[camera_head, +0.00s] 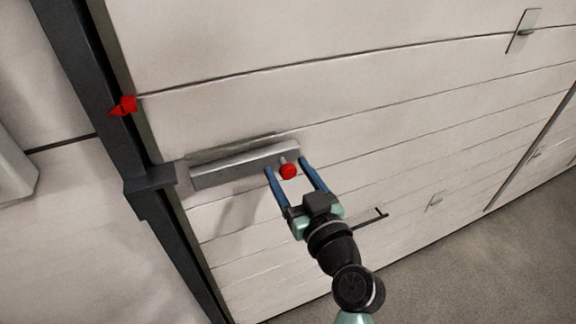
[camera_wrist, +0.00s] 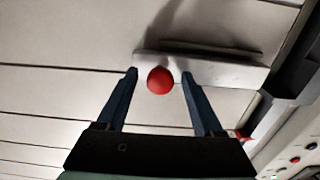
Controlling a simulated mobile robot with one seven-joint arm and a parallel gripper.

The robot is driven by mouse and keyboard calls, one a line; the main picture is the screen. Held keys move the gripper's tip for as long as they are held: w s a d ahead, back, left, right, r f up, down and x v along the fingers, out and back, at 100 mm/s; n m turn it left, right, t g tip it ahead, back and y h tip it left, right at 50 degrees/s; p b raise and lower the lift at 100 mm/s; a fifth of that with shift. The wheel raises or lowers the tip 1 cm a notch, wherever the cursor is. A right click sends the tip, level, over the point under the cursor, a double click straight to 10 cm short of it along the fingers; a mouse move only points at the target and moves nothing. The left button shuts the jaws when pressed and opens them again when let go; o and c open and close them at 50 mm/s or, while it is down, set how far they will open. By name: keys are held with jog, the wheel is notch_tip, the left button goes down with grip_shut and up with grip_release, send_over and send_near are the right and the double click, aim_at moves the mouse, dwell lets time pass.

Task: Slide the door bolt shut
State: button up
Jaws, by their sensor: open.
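The door bolt is a grey metal bar (camera_head: 235,166) mounted on the pale panelled door. A red ball knob (camera_head: 288,171) stands out on a short stem near its right end. A dark keeper bracket (camera_head: 150,180) sits on the dark frame post just left of the bar, with a small gap between them. My gripper (camera_head: 286,165) is open, with one blue finger on each side of the knob. In the wrist view the knob (camera_wrist: 160,80) lies between the two fingertips, apart from both, in front of the bar (camera_wrist: 205,70).
A dark vertical post (camera_head: 95,90) runs along the door's left edge, with a red pointed marker (camera_head: 124,105) on it. A small handle plate (camera_head: 523,31) is at upper right. A thin dark rod (camera_head: 372,217) is beside my wrist. Grey floor (camera_head: 470,265) is at lower right.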

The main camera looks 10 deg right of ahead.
jog(key=shift+w+a, duration=0.15)
jog(key=shift+w, duration=0.3)
grip_shut()
dwell(1.1)
jog(key=shift+a, duration=0.1)
